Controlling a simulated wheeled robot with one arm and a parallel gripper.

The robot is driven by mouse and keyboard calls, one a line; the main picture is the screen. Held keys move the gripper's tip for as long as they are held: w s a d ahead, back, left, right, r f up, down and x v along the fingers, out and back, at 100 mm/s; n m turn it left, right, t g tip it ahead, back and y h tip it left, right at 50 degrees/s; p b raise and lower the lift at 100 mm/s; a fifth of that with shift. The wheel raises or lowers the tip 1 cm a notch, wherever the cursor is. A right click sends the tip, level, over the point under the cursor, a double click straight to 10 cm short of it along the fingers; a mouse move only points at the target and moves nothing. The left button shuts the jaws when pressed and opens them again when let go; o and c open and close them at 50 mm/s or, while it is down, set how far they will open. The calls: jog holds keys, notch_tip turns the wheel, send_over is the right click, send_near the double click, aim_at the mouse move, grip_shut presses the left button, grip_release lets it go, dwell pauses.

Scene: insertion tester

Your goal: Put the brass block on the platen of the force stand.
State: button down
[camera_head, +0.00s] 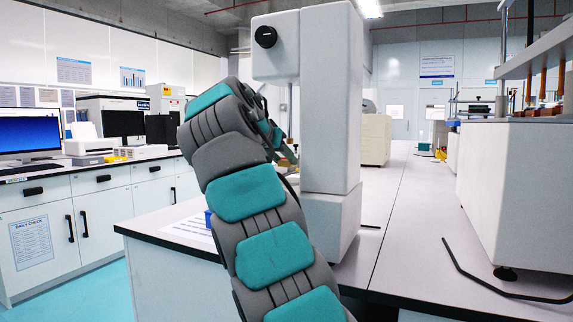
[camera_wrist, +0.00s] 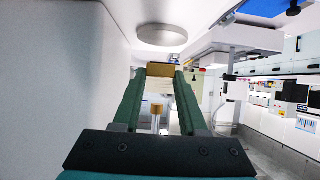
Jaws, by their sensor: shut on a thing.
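The force stand (camera_head: 330,110) is a tall white column with an overhanging head and a black knob, behind my arm in the head view. In the wrist view, which looks upside down, its pale round platen (camera_wrist: 162,34) is near the top, and a small brass-coloured tip (camera_wrist: 157,108) shows between my fingers. My gripper (camera_wrist: 160,71) has green fingers shut on the brass block (camera_wrist: 162,69) at their tips. The block shows apart from the platen, with a gap between them in the picture. In the head view my arm and the stand hide the block and platen.
The stand's column (camera_wrist: 50,80) fills the left of the wrist view, close beside my fingers. A blue object (camera_head: 208,218) and a paper sheet (camera_head: 190,228) lie on the bench left of the stand. A large white machine (camera_head: 515,195) stands at right. Bench between is mostly clear.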

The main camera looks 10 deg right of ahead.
aim_at(286, 182)
jog(key=shift+w+d+f, duration=0.1)
jog(key=shift+w+d, duration=0.55)
jog(key=shift+w, duration=0.25)
jog(key=shift+s+f+b, duration=0.1)
jog(key=shift+f+b, duration=0.3)
jog(key=shift+f, duration=0.15)
jog(key=shift+f+b, duration=0.5)
jog(key=shift+f, duration=0.6)
jog(key=shift+f, duration=0.1)
jog(key=shift+f, duration=0.15)
jog(key=shift+c, duration=2.2)
grip_release()
jog(key=shift+s+a+r, duration=0.1)
jog(key=shift+a+r, duration=0.05)
jog(key=shift+r, duration=0.25)
jog(key=v, duration=1.1)
jog(key=shift+s+a+p, duration=0.15)
jog(key=shift+s+p, duration=0.1)
jog(key=shift+p, duration=0.15)
